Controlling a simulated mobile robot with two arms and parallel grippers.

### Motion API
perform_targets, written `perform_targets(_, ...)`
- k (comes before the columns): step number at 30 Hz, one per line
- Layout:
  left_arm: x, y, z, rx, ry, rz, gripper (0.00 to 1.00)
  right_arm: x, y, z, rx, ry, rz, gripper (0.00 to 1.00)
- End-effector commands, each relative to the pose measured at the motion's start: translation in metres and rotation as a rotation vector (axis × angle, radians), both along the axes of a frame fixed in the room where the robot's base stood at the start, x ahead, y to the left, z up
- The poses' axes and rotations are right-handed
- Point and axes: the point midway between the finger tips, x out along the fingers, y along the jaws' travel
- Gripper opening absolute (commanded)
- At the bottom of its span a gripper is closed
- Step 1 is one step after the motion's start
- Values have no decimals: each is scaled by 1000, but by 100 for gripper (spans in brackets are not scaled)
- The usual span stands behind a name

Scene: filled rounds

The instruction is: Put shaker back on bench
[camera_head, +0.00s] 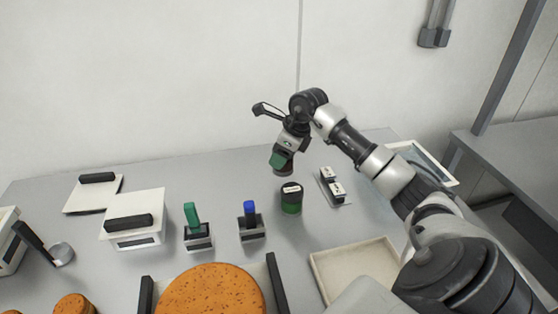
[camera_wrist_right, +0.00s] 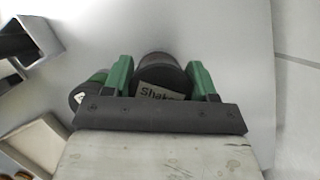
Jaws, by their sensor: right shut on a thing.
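My right gripper (camera_head: 281,160) is shut on the shaker (camera_head: 284,171), a dark round container, above the back of the grey bench (camera_head: 350,222). In the right wrist view the shaker (camera_wrist_right: 160,70) sits between the two green fingers of the right gripper (camera_wrist_right: 162,80), and its pale label reads "Shake" in part. In the head view the fingers cover most of the shaker, and I cannot tell whether its base touches the bench. My left gripper is not in view.
A green jar with a dark lid (camera_head: 291,200) stands just in front of the held shaker. A small rack (camera_head: 338,198) and a beige tray (camera_head: 318,268) are to the right. Blue-handled (camera_head: 250,210) and green-handled (camera_head: 191,215) tools stand in holders to the left. A large orange-brown round (camera_head: 212,290) lies in front.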

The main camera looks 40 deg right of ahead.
Motion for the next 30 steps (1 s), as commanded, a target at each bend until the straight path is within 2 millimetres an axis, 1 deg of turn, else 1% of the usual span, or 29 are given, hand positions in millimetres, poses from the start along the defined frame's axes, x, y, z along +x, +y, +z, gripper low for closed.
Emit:
perform_targets(1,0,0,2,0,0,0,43,6,-1,-2,2,-1,-1,31)
perform_targets(3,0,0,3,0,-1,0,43,9,-1,-5,1,0,0,31)
perform_targets(7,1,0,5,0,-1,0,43,11,-2,-13,-1,2,2,31)
perform_targets(13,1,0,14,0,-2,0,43,10,-1,-40,3,3,1,31)
perform_targets(15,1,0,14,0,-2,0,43,10,-2,-46,0,1,1,31)
perform_targets(22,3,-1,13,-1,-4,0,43,10,-2,-47,-1,-1,1,31)
perform_targets(25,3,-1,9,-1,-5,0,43,10,-2,-51,-3,-1,1,31)
perform_targets(26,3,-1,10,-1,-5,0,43,10,-2,-50,-2,0,1,60)
perform_targets(30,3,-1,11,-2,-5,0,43,10,-2,-50,-2,0,1,82)
